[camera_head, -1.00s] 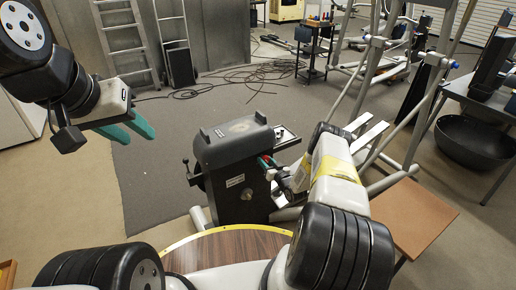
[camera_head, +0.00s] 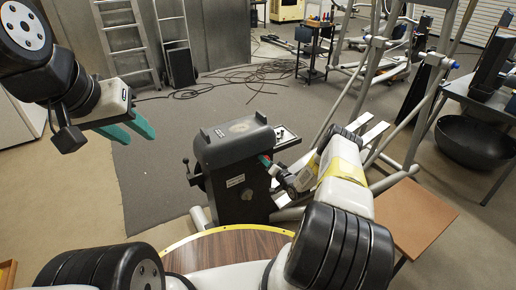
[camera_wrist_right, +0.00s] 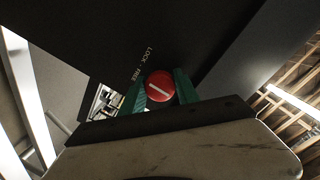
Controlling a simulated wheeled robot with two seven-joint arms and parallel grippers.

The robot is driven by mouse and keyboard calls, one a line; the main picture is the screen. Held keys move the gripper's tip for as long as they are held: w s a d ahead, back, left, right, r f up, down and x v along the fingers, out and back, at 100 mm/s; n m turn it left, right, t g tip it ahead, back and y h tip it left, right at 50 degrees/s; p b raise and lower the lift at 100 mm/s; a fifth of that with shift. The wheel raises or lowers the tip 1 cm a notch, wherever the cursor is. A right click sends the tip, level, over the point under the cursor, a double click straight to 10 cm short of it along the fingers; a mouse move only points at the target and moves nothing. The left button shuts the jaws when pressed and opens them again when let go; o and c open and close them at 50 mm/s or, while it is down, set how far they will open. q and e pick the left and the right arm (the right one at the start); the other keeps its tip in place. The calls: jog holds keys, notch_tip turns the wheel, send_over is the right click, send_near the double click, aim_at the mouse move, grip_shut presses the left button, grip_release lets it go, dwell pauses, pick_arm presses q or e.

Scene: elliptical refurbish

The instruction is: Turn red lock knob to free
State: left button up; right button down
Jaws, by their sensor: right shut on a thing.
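The red lock knob (camera_wrist_right: 160,87) sits on the dark side panel of the black machine housing (camera_head: 232,148). A white line crosses the knob's face, slightly tilted in the right wrist view. The words LOCK and FREE (camera_wrist_right: 142,63) are printed beside it on the panel. My right gripper (camera_wrist_right: 161,88) has its green fingers on either side of the knob and is shut on it. In the head view my right gripper (camera_head: 266,162) is at the housing's right side, and the knob is mostly hidden there. My left gripper (camera_head: 137,132) is open and empty in the air at the left.
Grey frame tubes (camera_head: 345,95) rise at the right, above a brown board (camera_head: 415,215). Dark matting (camera_head: 150,180) to the left of the housing is clear.

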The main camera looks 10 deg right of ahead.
jog(key=shift+d+f, duration=0.1)
jog(key=shift+d, duration=0.1)
jog(key=c, duration=0.9)
grip_release()
jog(key=shift+a, duration=0.1)
jog(key=shift+s, duration=0.1)
jog(key=v, duration=0.7)
jog(key=shift+s, duration=0.3)
